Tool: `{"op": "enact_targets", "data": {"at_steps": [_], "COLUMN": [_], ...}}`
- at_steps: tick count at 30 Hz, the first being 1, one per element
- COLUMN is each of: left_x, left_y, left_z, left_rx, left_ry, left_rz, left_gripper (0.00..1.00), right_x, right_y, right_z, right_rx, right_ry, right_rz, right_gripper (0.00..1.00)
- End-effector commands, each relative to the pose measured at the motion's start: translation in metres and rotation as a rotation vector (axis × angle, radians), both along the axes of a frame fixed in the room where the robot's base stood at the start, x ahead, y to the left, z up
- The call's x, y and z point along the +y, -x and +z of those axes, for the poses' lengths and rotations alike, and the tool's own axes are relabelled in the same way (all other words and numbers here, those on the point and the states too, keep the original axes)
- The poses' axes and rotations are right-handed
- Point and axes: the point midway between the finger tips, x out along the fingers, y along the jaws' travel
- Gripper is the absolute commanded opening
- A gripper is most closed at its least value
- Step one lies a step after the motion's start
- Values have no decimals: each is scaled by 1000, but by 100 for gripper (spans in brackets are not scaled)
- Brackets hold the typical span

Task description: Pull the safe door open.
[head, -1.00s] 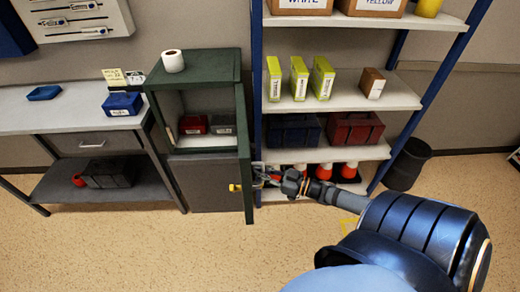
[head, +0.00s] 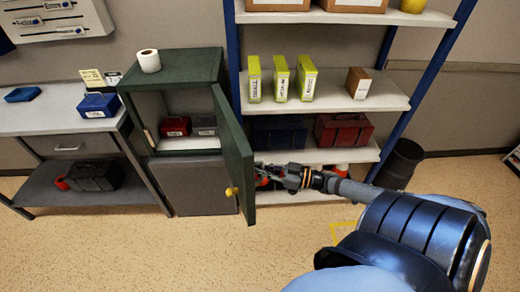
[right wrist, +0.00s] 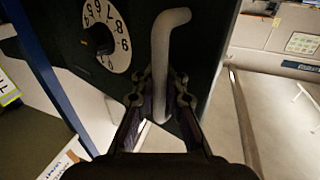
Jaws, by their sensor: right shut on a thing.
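The green safe (head: 178,68) stands in the middle left of the head view, its door (head: 236,165) swung well out on the right side. The opening shows a shelf with small boxes. In the right wrist view the door's outer face (right wrist: 205,22) carries a white numbered dial (right wrist: 107,35) and a grey bent handle (right wrist: 168,50). My right gripper (right wrist: 160,100) is shut around the handle's lower part. In the head view my right gripper (head: 268,174) is at the door's right side; the handle is hidden there. My left gripper is not in view.
A shelving unit (head: 318,16) with boxes and binders stands close behind my right arm. A workbench (head: 45,122) is left of the safe, and a dark bin (head: 399,165) is at the right. The floor (head: 130,250) in front of the safe is clear.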

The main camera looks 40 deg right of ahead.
Motion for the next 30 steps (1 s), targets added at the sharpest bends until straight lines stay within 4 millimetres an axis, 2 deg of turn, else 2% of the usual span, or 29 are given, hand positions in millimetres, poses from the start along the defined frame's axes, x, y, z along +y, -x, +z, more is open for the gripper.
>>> {"op": "enact_targets", "data": {"at_steps": [1,2,7,17,30], "left_x": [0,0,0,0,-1], "left_y": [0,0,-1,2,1], "left_z": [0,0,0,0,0], "left_rx": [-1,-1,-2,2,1], "left_ry": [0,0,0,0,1], "left_rz": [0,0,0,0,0], "left_gripper": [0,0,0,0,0], "right_x": [0,0,0,-1,-39], "right_y": [3,3,2,3,55], "right_z": [-4,-4,-3,-1,-3], "right_rx": [8,8,6,4,11], "right_ry": [2,2,2,2,3], "right_rz": [1,1,0,1,4], "right_gripper": [0,13,34,34,34]}}
